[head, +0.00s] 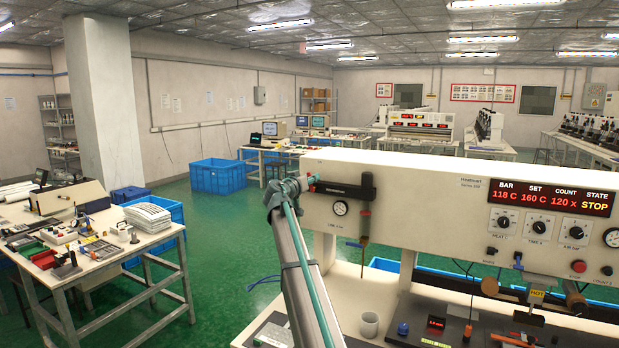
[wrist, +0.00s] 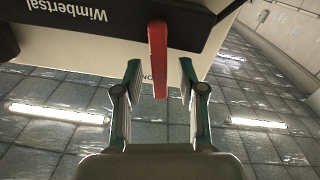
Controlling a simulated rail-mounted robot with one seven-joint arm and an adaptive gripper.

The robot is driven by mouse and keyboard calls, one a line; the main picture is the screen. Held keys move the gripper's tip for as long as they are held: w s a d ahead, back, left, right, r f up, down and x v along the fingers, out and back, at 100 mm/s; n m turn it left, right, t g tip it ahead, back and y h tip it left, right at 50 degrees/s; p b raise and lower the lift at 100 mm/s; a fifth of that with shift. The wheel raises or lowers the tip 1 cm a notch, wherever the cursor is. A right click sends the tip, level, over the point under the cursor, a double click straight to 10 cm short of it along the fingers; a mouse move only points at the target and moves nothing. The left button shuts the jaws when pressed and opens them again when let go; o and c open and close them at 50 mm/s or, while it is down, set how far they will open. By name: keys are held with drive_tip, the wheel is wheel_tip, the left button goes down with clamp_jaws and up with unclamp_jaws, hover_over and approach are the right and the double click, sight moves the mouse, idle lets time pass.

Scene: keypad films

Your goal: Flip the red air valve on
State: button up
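The red valve lever (wrist: 158,50) is a flat bar fixed to a black valve body (wrist: 85,12) with upside-down white lettering in the wrist view. The black valve body (head: 345,190) sits on the left end of the cream machine panel in the head view. My gripper (wrist: 160,84) is open, with one finger on each side of the lever's free end. Gaps show between the lever and both fingers. In the head view my gripper (head: 311,181) is small at the panel's left end, and the lever there is mostly hidden. A small label behind the lever is partly covered.
The machine panel (head: 430,200) carries a gauge (head: 340,208), knobs and a red display (head: 551,198) reading STOP. A grey cup (head: 369,325) and tools stand on the bench below. A cluttered table (head: 100,255) is at left, with open green floor between.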

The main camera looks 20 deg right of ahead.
drive_tip(key=shift+d, duration=0.1)
clamp_jaws()
drive_tip(key=shift+f+b, duration=0.1)
drive_tip(key=shift+b, duration=0.2)
drive_tip(key=shift+d+f+m+b, duration=0.1)
drive_tip(key=shift+f+m+b, duration=0.15)
drive_tip(key=shift+b, duration=0.95)
drive_tip(key=shift+s+d+m+b, duration=0.1)
drive_tip(key=shift+m+b, duration=0.35)
drive_tip(key=shift+b, duration=0.8)
drive_tip(key=m+b, duration=0.1)
drive_tip(key=b, duration=0.2)
drive_tip(key=shift+s+d+r, duration=0.1)
drive_tip(key=shift+s+r, duration=0.05)
drive_tip(key=shift+s, duration=0.05)
drive_tip(key=shift+r+m+b, duration=0.25)
drive_tip(key=shift+m+b, duration=0.05)
